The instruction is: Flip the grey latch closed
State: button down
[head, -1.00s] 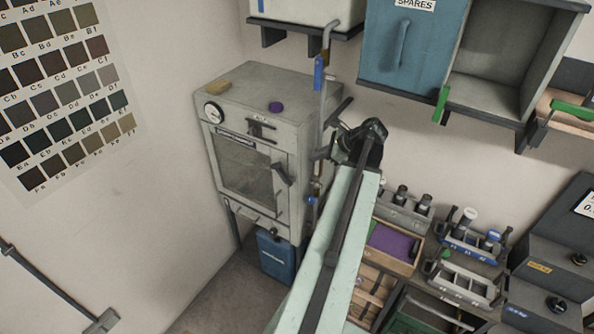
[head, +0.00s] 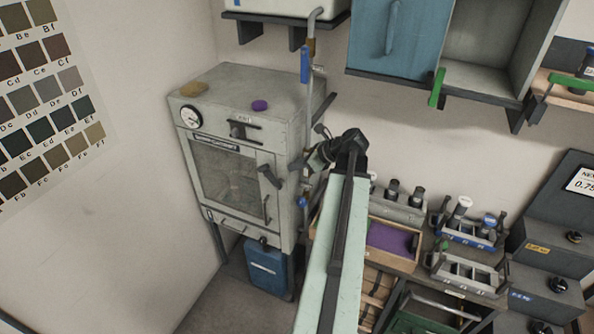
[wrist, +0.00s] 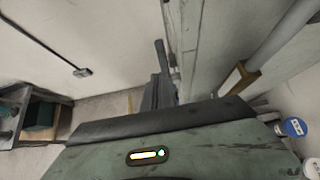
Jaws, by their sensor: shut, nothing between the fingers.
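A pale grey cabinet (head: 285,135) with a windowed door (head: 225,180) stands in the corner in the head view. A dark grey latch lever (head: 270,176) sits tilted at the right edge of the door. The door looks shut. The latch cannot be made out in the wrist view.
A pipe with a blue-handled valve (head: 305,65) runs down beside the cabinet. A blue wall cupboard (head: 392,35) hangs above my arm. A bench with a purple-lined tray (head: 390,238) and several racks lies right. A blue container (head: 266,268) stands below the cabinet.

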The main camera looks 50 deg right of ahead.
aim_at(270, 175)
jog(key=b+x, duration=0.4)
jog(key=x, duration=0.5)
jog(key=shift+f+b, duration=0.15)
jog(key=shift+b, duration=0.2)
jog(key=shift+w+a+f, duration=0.2)
jog(key=shift+w+f, duration=0.05)
jog(key=shift+w, duration=0.15)
